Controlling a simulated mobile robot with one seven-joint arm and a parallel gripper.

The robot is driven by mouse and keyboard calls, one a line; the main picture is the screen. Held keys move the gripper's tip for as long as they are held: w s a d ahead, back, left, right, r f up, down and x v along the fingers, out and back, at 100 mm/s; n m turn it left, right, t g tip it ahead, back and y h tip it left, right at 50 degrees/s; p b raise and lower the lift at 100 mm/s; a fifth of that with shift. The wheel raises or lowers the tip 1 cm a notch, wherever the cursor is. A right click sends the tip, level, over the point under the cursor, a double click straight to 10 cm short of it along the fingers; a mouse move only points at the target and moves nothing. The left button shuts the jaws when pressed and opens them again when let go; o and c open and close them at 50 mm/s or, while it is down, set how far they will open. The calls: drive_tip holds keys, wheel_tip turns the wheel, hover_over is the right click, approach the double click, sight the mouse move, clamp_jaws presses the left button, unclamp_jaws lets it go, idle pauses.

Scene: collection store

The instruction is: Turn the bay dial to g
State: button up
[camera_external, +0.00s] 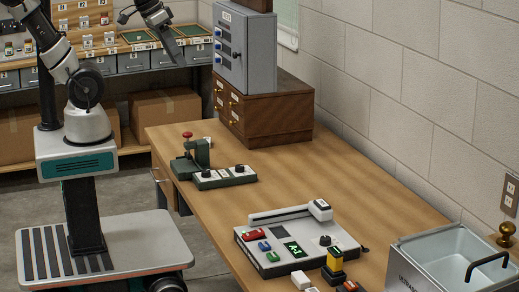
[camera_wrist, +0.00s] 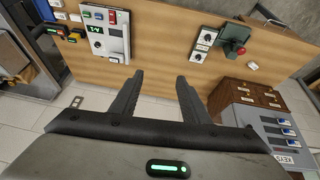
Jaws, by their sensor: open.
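Two black dials sit on a grey-white box (camera_external: 224,178) on the wooden bench; the box also shows in the wrist view (camera_wrist: 203,44). Another dark dial (camera_external: 325,240) is on a flat white device (camera_external: 285,261) with a lit green display, further along the bench. Labels are too small to read, so I cannot tell which is the bay dial or where it points. My gripper (camera_external: 174,52) is raised in the air beyond the bench's far left corner, apart from all dials. In the wrist view my gripper (camera_wrist: 159,82) is open and empty.
A green press (camera_external: 194,158) with a red knob stands beside the two-dial box. A wooden drawer cabinet (camera_external: 272,122) carries a grey key cabinet (camera_external: 259,60) at the wall. A metal basin (camera_external: 450,255) is at the right. Bare bench (camera_external: 278,190) lies between the devices.

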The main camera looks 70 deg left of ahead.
drive_tip(key=w+d+f+n+g+h+b, duration=0.25)
drive_tip(key=w+d+f+g+b, duration=0.2)
drive_tip(key=w+d+b, duration=0.65)
drive_tip(key=n+y+p, duration=0.1)
drive_tip(key=n+y, duration=0.2)
drive_tip(key=n, duration=0.8)
hover_over(326, 238)
wheel_tip(326, 238, down, 20)
drive_tip(key=shift+g, duration=0.35)
wheel_tip(326, 238, down, 17)
drive_tip(key=b, duration=0.2)
drive_tip(key=shift+a+f+b, duration=0.15)
drive_tip(key=shift+b, duration=0.15)
drive_tip(key=shift+c, duration=0.4)
drive_tip(key=c, duration=0.9)
drive_tip(key=shift+m, duration=0.25)
drive_tip(key=shift+c, duration=0.4)
